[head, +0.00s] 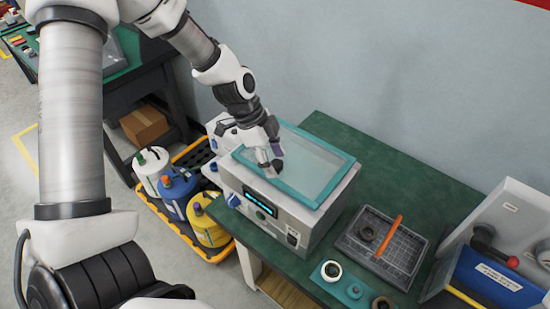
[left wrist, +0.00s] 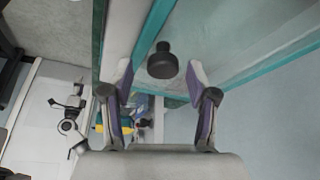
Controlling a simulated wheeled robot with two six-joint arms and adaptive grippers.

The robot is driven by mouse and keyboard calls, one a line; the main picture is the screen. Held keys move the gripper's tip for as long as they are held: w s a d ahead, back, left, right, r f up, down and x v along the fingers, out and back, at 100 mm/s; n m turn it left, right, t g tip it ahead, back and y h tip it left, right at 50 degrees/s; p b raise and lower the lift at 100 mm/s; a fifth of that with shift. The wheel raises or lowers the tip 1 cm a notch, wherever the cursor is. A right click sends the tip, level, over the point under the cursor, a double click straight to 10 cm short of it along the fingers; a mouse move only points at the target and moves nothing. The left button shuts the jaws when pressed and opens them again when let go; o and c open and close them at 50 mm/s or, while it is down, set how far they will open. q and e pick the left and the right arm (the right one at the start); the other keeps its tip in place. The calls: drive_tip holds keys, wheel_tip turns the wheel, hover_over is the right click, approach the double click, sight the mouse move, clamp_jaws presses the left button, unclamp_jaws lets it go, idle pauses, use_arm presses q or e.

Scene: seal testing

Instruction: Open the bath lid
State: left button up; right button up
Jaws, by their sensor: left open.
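The bath (head: 270,213) is a light grey box with a blue display and knobs on its front, standing on the green table. Its lid (head: 312,163) is a clear panel with a teal frame, lying closed on top. My left gripper (head: 274,166) is over the left part of the lid. In the left wrist view, a black round knob (left wrist: 162,62) stands on the clear lid (left wrist: 225,40), just ahead of and between the open fingers of my left gripper (left wrist: 157,82). My right gripper is not in view.
A dark tray (head: 382,245) with an orange stick and a ring is right of the bath. A teal plate with rings (head: 345,284) lies in front of it. A grey case with a blue panel (head: 495,270) is at the right.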

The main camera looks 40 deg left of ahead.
use_arm(q)
drive_tip(key=shift+w+d+f, duration=0.1)
drive_tip(key=shift+w+f, duration=0.4)
drive_tip(key=shift+w, duration=0.05)
drive_tip(key=shift+s+r, duration=0.15)
drive_tip(key=shift+s, duration=0.05)
drive_tip(key=shift+s+r, duration=0.15)
drive_tip(key=shift+s, duration=0.15)
drive_tip(key=c, duration=0.4)
drive_tip(key=shift+s, duration=0.15)
drive_tip(key=c, duration=0.5)
clamp_jaws()
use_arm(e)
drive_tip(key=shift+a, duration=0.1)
use_arm(q)
drive_tip(key=shift+w, duration=0.25)
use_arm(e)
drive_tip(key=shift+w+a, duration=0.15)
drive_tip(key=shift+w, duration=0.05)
